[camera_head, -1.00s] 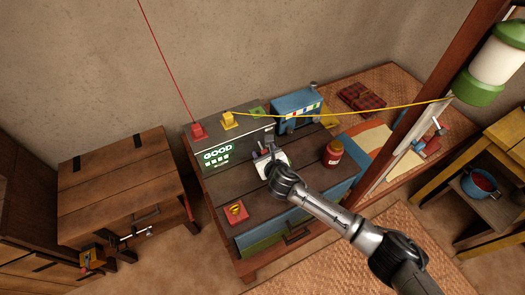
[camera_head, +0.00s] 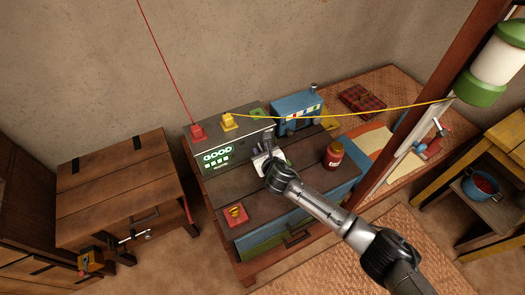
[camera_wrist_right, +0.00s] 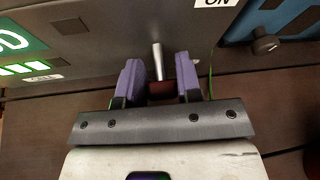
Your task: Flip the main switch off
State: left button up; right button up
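The grey control box (camera_head: 240,140) stands on the wooden chest and shows a lit green "GOOD" display (camera_head: 217,155). In the right wrist view, a silver switch lever (camera_wrist_right: 158,60) with a dark red part below it stands out from the box front, under an "ON" label (camera_wrist_right: 217,2). My right gripper (camera_head: 266,143) is at the box front, its fingers pointing at it. In the wrist view the purple fingers (camera_wrist_right: 159,78) are apart, one on each side of the lever, with gaps showing. In the head view the gripper hides the lever. My left gripper is not in view.
A red jar (camera_head: 333,156) stands right of my right gripper. A blue device (camera_head: 297,108) sits beside the box. Red and yellow wires run from the red plug (camera_head: 198,131) and yellow plug (camera_head: 228,121) on its top. A red block (camera_head: 236,215) lies at the chest's front left.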

jog(key=c, duration=0.3)
jog(key=shift+f+t+y+b, duration=0.35)
jog(key=shift+t+b, duration=0.15)
jog(key=shift+b, duration=0.35)
jog(key=shift+c, duration=0.2)
jog(key=shift+t+b, duration=0.3)
jog(key=shift+b, duration=0.05)
jog(key=shift+r, duration=0.1)
jog(key=o, duration=0.9)
